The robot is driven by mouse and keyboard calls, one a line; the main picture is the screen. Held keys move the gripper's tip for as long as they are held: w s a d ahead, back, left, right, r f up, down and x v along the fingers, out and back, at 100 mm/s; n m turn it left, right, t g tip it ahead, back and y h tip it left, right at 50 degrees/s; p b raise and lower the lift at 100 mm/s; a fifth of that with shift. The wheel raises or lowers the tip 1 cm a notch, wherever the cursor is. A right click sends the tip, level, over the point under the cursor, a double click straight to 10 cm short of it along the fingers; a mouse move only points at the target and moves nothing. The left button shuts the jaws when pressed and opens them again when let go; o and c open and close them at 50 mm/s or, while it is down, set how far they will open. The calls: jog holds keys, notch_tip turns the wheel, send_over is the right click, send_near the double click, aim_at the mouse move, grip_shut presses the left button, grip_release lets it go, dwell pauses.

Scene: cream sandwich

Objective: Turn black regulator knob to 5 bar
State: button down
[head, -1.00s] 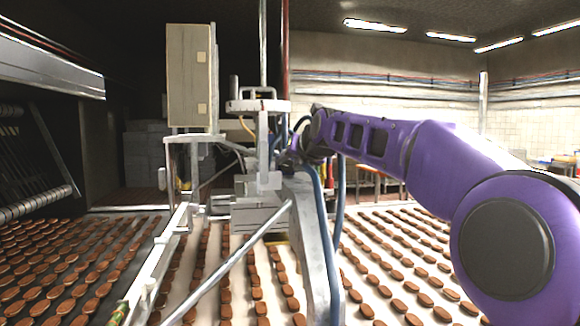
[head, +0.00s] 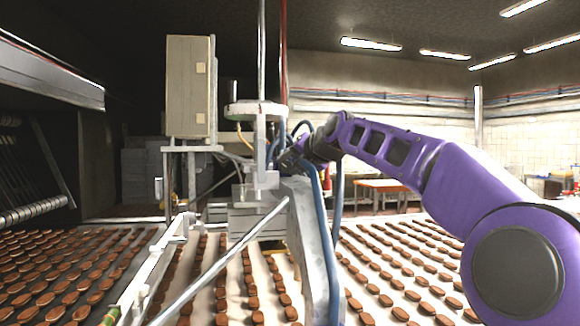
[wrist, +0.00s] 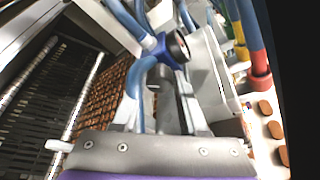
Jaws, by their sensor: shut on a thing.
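The regulator shows in the wrist view as a blue body (wrist: 163,47) with blue hoses and a small round gauge (wrist: 180,45) with a dark rim. The gauge is seen at a slant and its reading is too small to tell. A dark grey-black piece below the blue body appears to be the black knob (wrist: 165,88). My gripper (wrist: 162,98) has a finger on either side of it and is shut on it. In the head view my gripper (head: 288,158) is small at the machine's column, and the knob cannot be made out.
Blue hoses (head: 322,215) hang close beside my wrist. A grey cabinet (head: 188,85) stands left of the machine. Conveyor belts with many brown biscuits (head: 400,272) run below. Red and yellow fittings (wrist: 257,62) stand right of the regulator.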

jog(key=shift+r, duration=0.1)
jog(key=shift+c, duration=2.2)
grip_release()
